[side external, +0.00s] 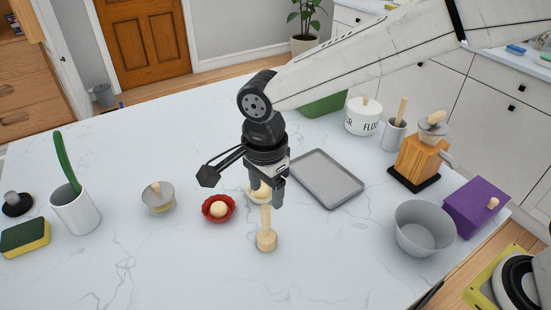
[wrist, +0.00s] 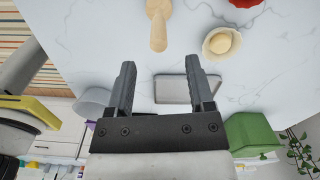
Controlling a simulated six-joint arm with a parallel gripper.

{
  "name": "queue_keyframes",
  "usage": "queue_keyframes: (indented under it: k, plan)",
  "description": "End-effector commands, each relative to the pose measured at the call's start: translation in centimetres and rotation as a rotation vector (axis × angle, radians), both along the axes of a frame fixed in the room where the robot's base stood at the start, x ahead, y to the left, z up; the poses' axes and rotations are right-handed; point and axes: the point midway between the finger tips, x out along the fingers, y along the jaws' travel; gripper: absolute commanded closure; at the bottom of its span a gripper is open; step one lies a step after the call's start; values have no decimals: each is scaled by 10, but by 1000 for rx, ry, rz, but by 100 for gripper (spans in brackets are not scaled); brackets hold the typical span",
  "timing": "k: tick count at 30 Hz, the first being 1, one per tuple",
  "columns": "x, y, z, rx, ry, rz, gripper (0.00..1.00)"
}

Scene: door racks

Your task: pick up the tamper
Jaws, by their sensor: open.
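The tamper (side external: 266,238) is a pale wooden piece with a narrow handle and a wider round foot. It stands upright on the white marble counter, with its handle top just below my gripper (side external: 268,196). In the wrist view the tamper (wrist: 158,30) shows at the top, its handle end pointing toward the gap between my fingers. My gripper (wrist: 160,66) is open, with nothing between its fingers. The tamper appears just beyond the fingertips, and I see no contact.
A red bowl (side external: 207,214) with a pale ball is left of the tamper; a cream bowl (wrist: 210,51) is close behind it. A grey tray (side external: 327,180) lies behind right, and a grey bowl (side external: 424,232) stands right. The counter's front is clear.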

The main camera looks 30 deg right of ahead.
Motion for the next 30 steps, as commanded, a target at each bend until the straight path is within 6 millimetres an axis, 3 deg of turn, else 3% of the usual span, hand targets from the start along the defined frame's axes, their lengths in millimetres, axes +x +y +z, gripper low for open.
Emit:
queue_keyframes:
  k: [7,19,30]
  plan:
    - [0,0,-20,-1,2,1,32]
    - [-1,1,-32,-1,2,2,32]
    - [-2,4,-71,-1,2,3,32]
